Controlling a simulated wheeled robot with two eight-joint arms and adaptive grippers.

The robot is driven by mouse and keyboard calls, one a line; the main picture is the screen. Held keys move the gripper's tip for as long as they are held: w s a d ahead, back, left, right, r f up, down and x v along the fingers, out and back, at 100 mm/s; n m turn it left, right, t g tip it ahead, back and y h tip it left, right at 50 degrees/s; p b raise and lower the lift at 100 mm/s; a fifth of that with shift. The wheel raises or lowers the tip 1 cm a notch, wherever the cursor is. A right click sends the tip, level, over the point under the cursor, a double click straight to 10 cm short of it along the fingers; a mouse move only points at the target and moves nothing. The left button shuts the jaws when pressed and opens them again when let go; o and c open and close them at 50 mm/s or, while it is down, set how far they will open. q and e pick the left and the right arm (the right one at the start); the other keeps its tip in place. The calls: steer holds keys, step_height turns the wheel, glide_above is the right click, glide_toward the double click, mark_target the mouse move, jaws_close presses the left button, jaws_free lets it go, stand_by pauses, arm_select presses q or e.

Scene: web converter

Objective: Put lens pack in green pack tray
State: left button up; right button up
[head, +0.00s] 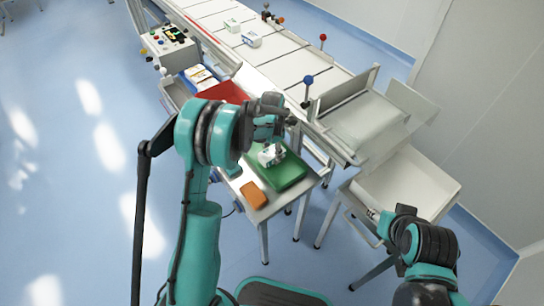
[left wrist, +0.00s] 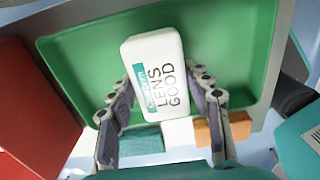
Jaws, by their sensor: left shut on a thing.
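The lens pack (left wrist: 157,75) is a small white box with a teal band and the words "LENS GOOD". My left gripper (left wrist: 163,110) is shut on it, one finger on each side. The green pack tray (left wrist: 232,50) lies behind the pack in the left wrist view, and I cannot tell whether the pack touches its floor. In the head view the pack (head: 269,156) shows over the green tray (head: 285,175), below my left gripper (head: 272,145). My right gripper (head: 374,214) is at the lower right, small and partly hidden by its arm.
A red tray (head: 223,92) is beside the green one, partly behind my left arm. An orange block (head: 254,194) lies on the table near the green tray. The conveyor (head: 290,55) carries other white packs. A white bin (head: 410,185) stands at right.

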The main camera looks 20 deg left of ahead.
arm_select(q)
steer(key=shift+f, duration=0.45)
arm_select(e)
steer(key=shift+f, duration=0.25)
arm_select(q)
steer(key=shift+f, duration=0.2)
steer(key=o, duration=1.2)
steer(key=shift+o, duration=0.2)
arm_select(e)
steer(key=shift+f, duration=0.1)
arm_select(q)
steer(key=shift+r, duration=0.1)
